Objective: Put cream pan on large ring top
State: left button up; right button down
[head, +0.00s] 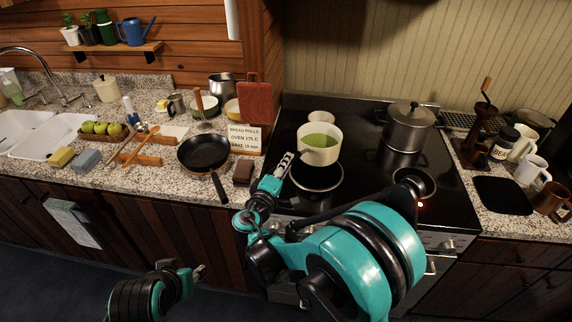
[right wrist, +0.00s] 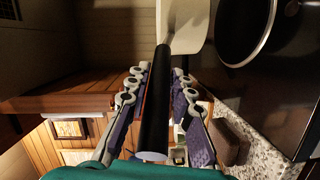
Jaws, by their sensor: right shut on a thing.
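The cream pan (head: 319,156), with green contents, is upright over the left part of the black hob, just at the far edge of the large ring (head: 317,180) in the head view. I cannot tell whether its base touches the glass. My right gripper (head: 284,166) is shut on the pan's black handle. In the right wrist view the fingers (right wrist: 157,95) close on both sides of the dark handle (right wrist: 155,115), and the cream pan wall (right wrist: 187,22) shows beyond. My left gripper (head: 198,273) is low in front of the cabinets, away from the counter; its opening is unclear.
A black frying pan (head: 203,152), a sign (head: 244,139) and a brown block (head: 243,173) stand on the left counter.

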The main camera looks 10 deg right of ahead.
notch_tip(320, 180, down, 8)
jog(key=b, duration=0.7)
jog(key=shift+f, duration=0.15)
dwell(0.4)
jog(key=c, duration=0.9)
grip_release()
jog(key=shift+s+a, duration=0.1)
jog(key=v, duration=1.1)
jog(key=shift+s+a, duration=0.25)
jog(key=shift+s, duration=0.1)
